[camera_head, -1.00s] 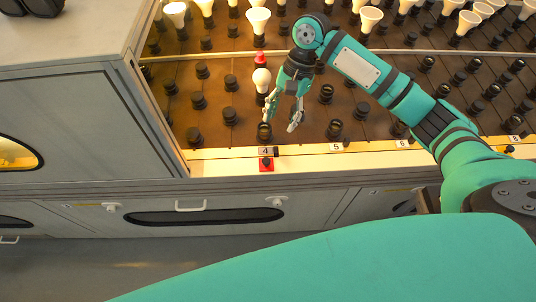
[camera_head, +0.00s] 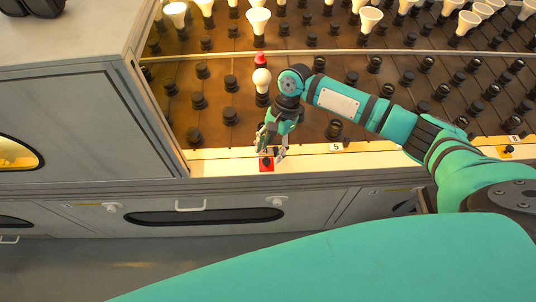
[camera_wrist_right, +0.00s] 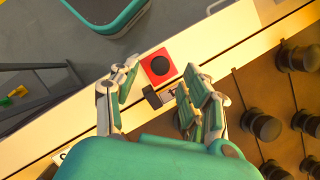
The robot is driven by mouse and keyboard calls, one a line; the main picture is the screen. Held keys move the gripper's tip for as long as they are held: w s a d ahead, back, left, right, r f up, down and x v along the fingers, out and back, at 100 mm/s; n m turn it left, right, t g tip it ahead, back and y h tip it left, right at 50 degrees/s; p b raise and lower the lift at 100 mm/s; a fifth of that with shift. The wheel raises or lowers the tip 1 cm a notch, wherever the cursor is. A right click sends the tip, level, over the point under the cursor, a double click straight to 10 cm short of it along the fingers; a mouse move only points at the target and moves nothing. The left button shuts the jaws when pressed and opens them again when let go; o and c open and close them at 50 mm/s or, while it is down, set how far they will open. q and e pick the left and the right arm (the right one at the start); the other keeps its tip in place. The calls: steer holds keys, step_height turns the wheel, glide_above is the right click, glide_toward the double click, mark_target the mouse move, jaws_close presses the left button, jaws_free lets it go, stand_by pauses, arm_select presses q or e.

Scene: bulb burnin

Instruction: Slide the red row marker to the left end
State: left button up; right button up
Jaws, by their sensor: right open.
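The red row marker (camera_head: 266,164) is a small red square with a black round knob, on the pale front ledge of the rack. It also shows in the right wrist view (camera_wrist_right: 158,67). My right gripper (camera_head: 270,153) is open and comes down over the ledge at the marker. In the right wrist view my right gripper (camera_wrist_right: 161,84) has one finger on each side of the space just short of the marker, and the knob is not clasped. Whether a finger touches the marker I cannot tell. My left gripper is not in view.
Black sockets (camera_head: 229,115) stand in rows behind the ledge, and a white round bulb (camera_head: 261,80) stands in one behind my gripper. A "5" label (camera_head: 336,147) lies to the right. A grey cabinet (camera_head: 80,110) borders the ledge's left end. The ledge left of the marker is clear.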

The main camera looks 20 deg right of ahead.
mark_target(266, 162)
steer(key=shift+x, duration=1.4)
steer(key=shift+c, duration=0.3)
jaws_close()
steer(key=shift+r, duration=0.1)
